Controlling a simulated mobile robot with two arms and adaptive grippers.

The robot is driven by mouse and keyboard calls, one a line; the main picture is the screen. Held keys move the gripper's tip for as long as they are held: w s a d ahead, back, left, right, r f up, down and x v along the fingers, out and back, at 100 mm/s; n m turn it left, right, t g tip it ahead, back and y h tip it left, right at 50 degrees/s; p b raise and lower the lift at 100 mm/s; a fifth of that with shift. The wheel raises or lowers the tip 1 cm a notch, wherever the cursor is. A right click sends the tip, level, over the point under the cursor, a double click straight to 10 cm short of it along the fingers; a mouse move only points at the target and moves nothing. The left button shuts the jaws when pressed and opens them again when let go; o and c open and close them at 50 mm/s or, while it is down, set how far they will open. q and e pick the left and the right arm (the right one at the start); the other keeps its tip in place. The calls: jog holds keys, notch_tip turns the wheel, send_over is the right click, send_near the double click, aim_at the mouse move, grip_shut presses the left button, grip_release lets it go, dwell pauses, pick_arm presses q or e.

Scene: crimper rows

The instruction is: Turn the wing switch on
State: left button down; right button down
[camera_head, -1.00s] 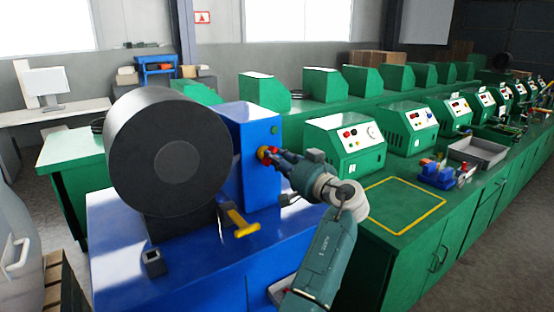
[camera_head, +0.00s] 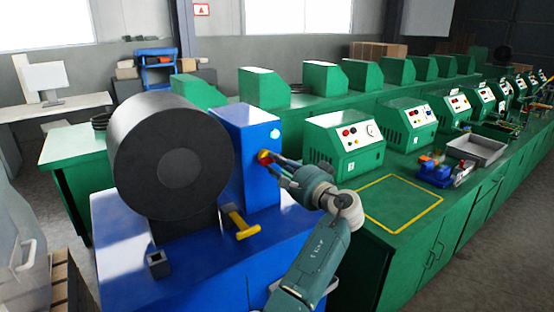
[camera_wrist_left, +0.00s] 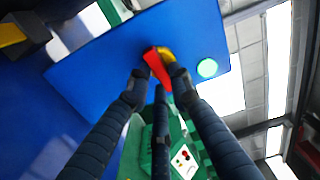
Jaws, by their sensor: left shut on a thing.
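The wing switch (camera_head: 265,157) is a red wing on a yellow base, on the right face of the blue box beside the large dark drum. In the left wrist view the red wing (camera_wrist_left: 157,68) lies slantwise between the fingertips. My left gripper (camera_head: 273,164) is shut on the wing; it also shows in the left wrist view (camera_wrist_left: 156,82). The fingertips partly hide the switch in the head view. A round lamp (camera_head: 275,134) above the switch glows pale green, and it shows bright green in the wrist view (camera_wrist_left: 207,68). My right gripper is not in view.
The blue machine table (camera_head: 190,275) carries the black drum (camera_head: 172,155) and a yellow-handled lever (camera_head: 240,222). To the right, a green bench holds several green control boxes (camera_head: 345,145), a grey tray (camera_head: 476,149) and a bare yellow-outlined area (camera_head: 400,203).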

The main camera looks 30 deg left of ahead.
pick_arm(q)
jog(key=shift+a+r+m+p, duration=0.1)
jog(key=shift+r+m+p, duration=0.15)
jog(key=shift+m, duration=0.35)
jog(key=shift+f, duration=0.1)
jog(key=c, duration=1.6)
grip_release()
jog(key=shift+o, duration=0.3)
jog(key=shift+f, duration=0.15)
jog(key=v, duration=1.2)
jog(key=shift+w+f, duration=0.1)
